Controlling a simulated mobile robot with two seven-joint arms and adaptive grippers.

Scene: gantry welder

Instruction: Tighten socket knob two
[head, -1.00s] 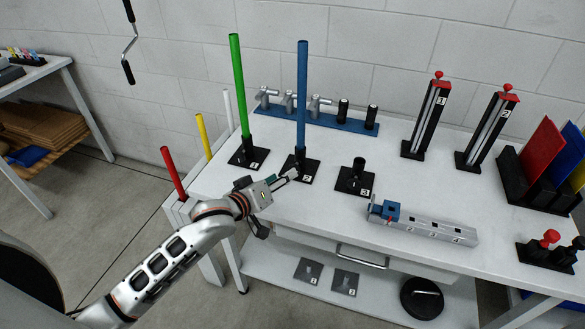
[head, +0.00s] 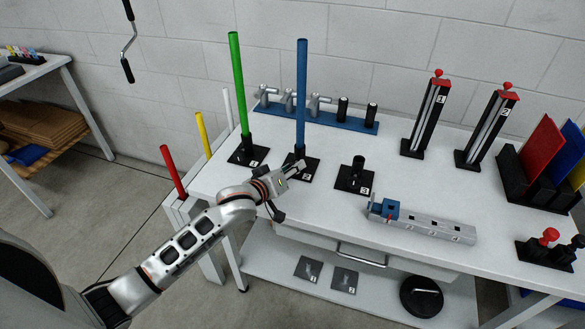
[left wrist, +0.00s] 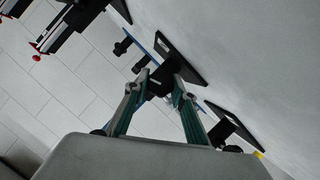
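Socket two (head: 311,174) is a black base with a number plate on the bench, and the tall blue rod (head: 301,95) stands upright in it. My left gripper (head: 300,166) is at the front left of this socket, close to its body, and covers part of it. In the left wrist view its two fingers (left wrist: 160,84) are apart, one on each side of a black part of the socket (left wrist: 158,79). Whether they touch it I cannot tell. The knob itself is not clearly made out. My right gripper is not in view.
Socket one (head: 247,155) holds a green rod (head: 239,85) to the left. Socket three (head: 357,178) stands empty to the right. A blue rail with taps (head: 330,121) lies behind. A grey numbered block (head: 430,226) lies at the front right. Bench space between is clear.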

